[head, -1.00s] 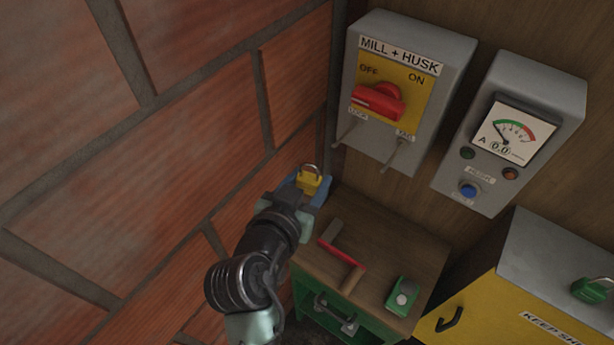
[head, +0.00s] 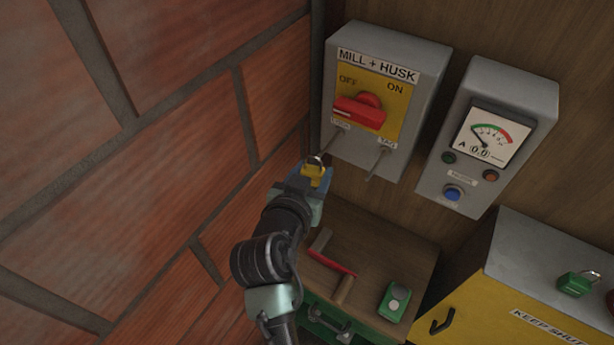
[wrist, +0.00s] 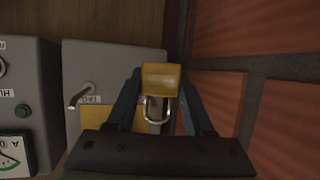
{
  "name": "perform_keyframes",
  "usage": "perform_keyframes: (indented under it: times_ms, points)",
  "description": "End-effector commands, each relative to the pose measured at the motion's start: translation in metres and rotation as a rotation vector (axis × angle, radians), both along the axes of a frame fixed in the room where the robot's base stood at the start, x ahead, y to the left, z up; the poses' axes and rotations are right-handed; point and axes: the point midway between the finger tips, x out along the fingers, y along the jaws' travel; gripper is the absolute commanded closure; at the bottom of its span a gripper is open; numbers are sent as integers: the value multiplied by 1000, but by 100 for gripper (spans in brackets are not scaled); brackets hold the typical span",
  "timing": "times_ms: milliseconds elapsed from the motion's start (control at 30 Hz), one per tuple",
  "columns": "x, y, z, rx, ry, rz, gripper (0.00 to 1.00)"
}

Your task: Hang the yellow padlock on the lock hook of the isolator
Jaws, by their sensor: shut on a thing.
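The yellow padlock (head: 315,171) is in my gripper (head: 308,180), with its shackle up in the head view. The wrist view shows the padlock (wrist: 161,77) between the two blue fingers of my gripper (wrist: 160,88). The isolator (head: 384,98) is the grey "MILL + HUSK" box with a yellow plate and a red handle (head: 359,112) turned toward OFF. Its lock hook (head: 328,144) sticks out at the lower left under the LOCK label. The padlock is just below and left of this hook in the head view, apart from it. In the wrist view the lock hook is hidden.
A second hook (head: 377,163) under the TAG label sits to the right; it also shows in the wrist view (wrist: 80,94). A brick wall (head: 160,150) is close on the left. Below is a wooden-topped cabinet (head: 385,240) with a red tool and a green device (head: 395,301).

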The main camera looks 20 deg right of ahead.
Motion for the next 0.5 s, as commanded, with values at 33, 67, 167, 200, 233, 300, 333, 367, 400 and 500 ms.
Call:
perform_keyframes:
  times_ms: [33, 67, 167, 200, 233, 300, 333, 367, 400, 500]
  points:
    - [2, -3, 1, 0, -2, -2, 100]
    - [3, -5, 1, 1, -3, -2, 100]
    - [7, -9, 0, 0, -2, 0, 100]
    - [8, -11, 0, 0, -1, 0, 100]
    - [10, -12, 0, 0, -3, -1, 100]
    - [12, -16, 0, 1, -3, -1, 100]
    - [13, -17, -1, 0, -3, -1, 100]
    - [14, -18, -3, 0, -3, -1, 100]
    - [15, -20, -5, 0, -2, 0, 100]
    - [18, -23, -7, 0, -4, -1, 100]
